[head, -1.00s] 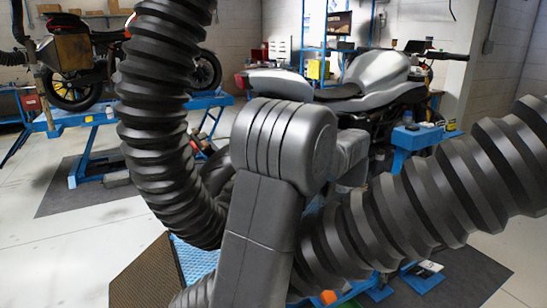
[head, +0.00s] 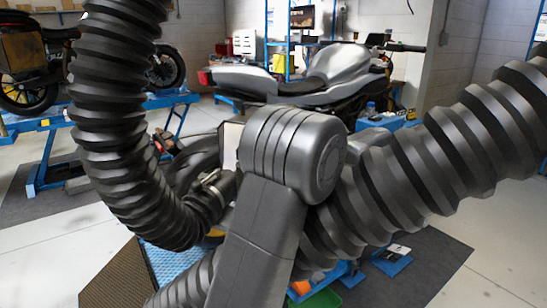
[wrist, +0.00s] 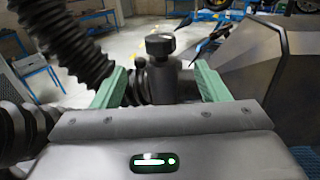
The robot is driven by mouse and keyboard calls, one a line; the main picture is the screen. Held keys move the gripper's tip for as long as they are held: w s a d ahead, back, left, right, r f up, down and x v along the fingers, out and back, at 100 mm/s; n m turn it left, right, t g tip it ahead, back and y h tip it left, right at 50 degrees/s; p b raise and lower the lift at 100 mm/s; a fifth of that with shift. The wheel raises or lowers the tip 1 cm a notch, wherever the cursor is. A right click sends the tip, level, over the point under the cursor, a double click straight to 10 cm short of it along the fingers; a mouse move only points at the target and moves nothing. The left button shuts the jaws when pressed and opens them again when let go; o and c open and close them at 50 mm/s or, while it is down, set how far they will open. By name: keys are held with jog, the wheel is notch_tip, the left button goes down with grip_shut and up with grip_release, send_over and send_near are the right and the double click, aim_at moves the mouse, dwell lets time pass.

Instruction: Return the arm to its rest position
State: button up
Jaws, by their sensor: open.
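My arm stands in the middle of the head view, its dark grey link and rounded joint covering part of the scene. My gripper is not seen in the head view. In the wrist view my gripper (wrist: 160,68) shows two green fingers, spread wide apart. A dark upright cylinder with a round cap (wrist: 161,45) appears between or beyond the fingers; I cannot tell its distance. Neither finger visibly touches it.
A ribbed black hose (head: 105,110) hangs at the left, its clamped end near a wheel. Another thick ribbed hose (head: 430,160) crosses the right. A silver motorcycle (head: 335,65) stands behind; another motorcycle (head: 25,75) is on a blue lift. Pale floor shows at far left.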

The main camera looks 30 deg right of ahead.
jog(key=shift+s+d, duration=0.1)
dwell(0.3)
jog(key=x, duration=1.4)
jog(key=shift+s, duration=0.1)
jog(key=shift+s+d, duration=0.1)
